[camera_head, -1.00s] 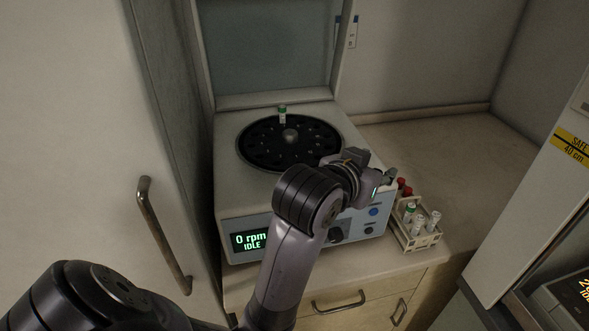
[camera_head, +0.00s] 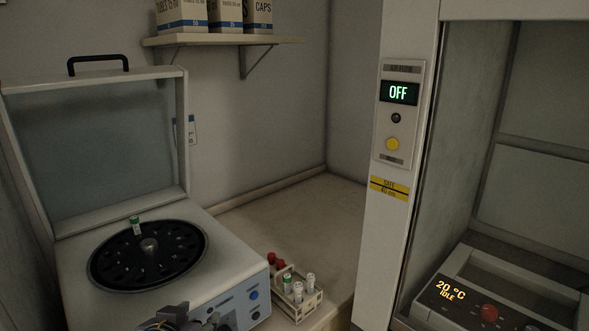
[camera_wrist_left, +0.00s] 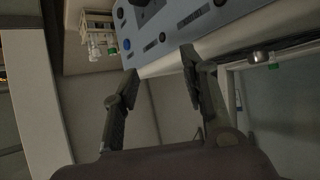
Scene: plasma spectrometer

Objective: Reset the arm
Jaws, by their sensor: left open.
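My left gripper (camera_head: 180,320) shows only partly at the bottom edge of the head view, in front of the centrifuge (camera_head: 238,262). In the left wrist view its two fingers (camera_wrist_left: 160,64) are apart with nothing between them. Beyond the fingertips is the blue control panel (camera_wrist_left: 170,28), which the fingers do not appear to grasp. The centrifuge lid (camera_head: 100,145) stands open. A green-capped tube (camera_head: 136,225) stands in the black rotor (camera_head: 112,267). My right gripper is in neither view.
A tube rack (camera_head: 297,303) with several tubes, some red-capped, stands right of the centrifuge. Bare counter (camera_head: 300,215) lies behind it. A hood post (camera_head: 390,230) with an OFF display rises at right. A 20 °C device (camera_head: 462,298) sits inside the hood. A shelf (camera_head: 220,41) holds boxes.

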